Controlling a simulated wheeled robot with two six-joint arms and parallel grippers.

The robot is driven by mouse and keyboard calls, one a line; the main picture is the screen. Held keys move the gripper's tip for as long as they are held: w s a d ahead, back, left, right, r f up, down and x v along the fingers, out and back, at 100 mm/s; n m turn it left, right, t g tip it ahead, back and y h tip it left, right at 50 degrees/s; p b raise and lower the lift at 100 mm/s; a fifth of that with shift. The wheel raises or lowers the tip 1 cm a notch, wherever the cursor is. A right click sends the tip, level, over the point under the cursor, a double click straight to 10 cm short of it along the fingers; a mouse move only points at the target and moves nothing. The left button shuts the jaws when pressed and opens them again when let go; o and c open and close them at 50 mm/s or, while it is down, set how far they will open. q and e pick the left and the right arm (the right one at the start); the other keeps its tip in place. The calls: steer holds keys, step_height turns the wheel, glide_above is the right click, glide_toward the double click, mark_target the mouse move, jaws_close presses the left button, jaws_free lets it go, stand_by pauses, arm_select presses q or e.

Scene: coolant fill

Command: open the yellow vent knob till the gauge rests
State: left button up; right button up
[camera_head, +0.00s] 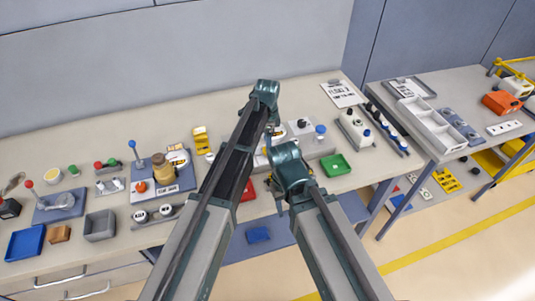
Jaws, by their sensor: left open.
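A grey unit (316,146) stands on the bench in the middle, partly behind my arms. It carries a small pale round face with a dark mark, perhaps the gauge (302,123), and a blue knob (320,129). A small yellow patch, perhaps the vent knob (278,131), shows at its left, close to my left gripper. My left gripper (269,142) is open and points down over the left part of the unit; its tips are small and partly hidden. My right arm bends in front of the unit, and its dark end, likely the right gripper (280,207), is too unclear to read.
A green tray (336,166) lies right of my right arm. A red tray (248,191) is partly hidden between the arms. A blue-levered fixture and brown jar (163,170) stand at left.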

arm_select(q)
step_height(320, 180, down, 2)
steer(key=shift+f+b, duration=0.25)
steer(key=shift+b, duration=0.45)
steer(key=shift+r, duration=0.1)
jaws_close()
